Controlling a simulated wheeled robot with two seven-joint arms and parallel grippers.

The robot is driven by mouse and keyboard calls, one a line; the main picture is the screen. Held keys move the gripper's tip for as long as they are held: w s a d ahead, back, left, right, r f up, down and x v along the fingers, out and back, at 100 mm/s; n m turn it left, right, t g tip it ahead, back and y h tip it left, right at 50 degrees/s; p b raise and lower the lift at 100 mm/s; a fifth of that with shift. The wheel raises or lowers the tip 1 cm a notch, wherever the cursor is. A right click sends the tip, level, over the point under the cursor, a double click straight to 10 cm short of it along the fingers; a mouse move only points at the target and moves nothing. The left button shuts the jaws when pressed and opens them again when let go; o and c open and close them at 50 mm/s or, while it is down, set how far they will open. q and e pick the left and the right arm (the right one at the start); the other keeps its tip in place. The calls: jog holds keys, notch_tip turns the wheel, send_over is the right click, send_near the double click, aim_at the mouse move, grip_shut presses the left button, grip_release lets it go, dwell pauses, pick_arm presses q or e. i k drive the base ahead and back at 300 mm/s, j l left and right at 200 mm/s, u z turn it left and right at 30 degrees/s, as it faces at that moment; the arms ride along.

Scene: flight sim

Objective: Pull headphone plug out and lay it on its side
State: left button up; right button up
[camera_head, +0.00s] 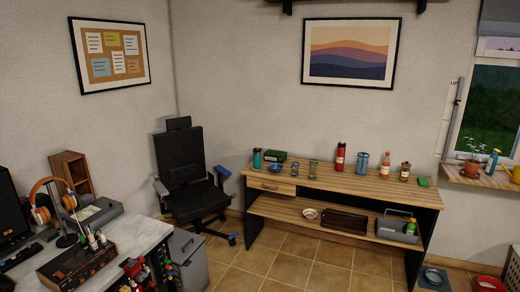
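Orange headphones (41,202) hang on a dark stand on the grey desk at the left. A wood-sided box with a dark top (77,264), which looks like an amplifier, sits on the desk in front of them. Small upright whitish pieces (96,241) stand at its back. The headphone plug is too small to make out, and I cannot tell whether it sits in a socket. Neither of my grippers is in view.
The desk (134,232) also holds a wooden organiser (72,178), a grey device (95,213) and red items (134,268) at its front edge. A grey cabinet (188,258) and office chair (188,172) stand beyond. A wooden workbench (330,183) holds bottles. Tiled floor between is clear.

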aim_at(91, 238)
jog(key=i+j, duration=0.1)
jog(key=i, duration=0.45)
jog(key=i+u, duration=0.25)
jog(key=i, duration=0.2)
jog(key=i+u, duration=0.25)
jog(key=i, duration=0.2)
jog(key=i+l+u, duration=0.2)
jog(key=i, duration=0.25)
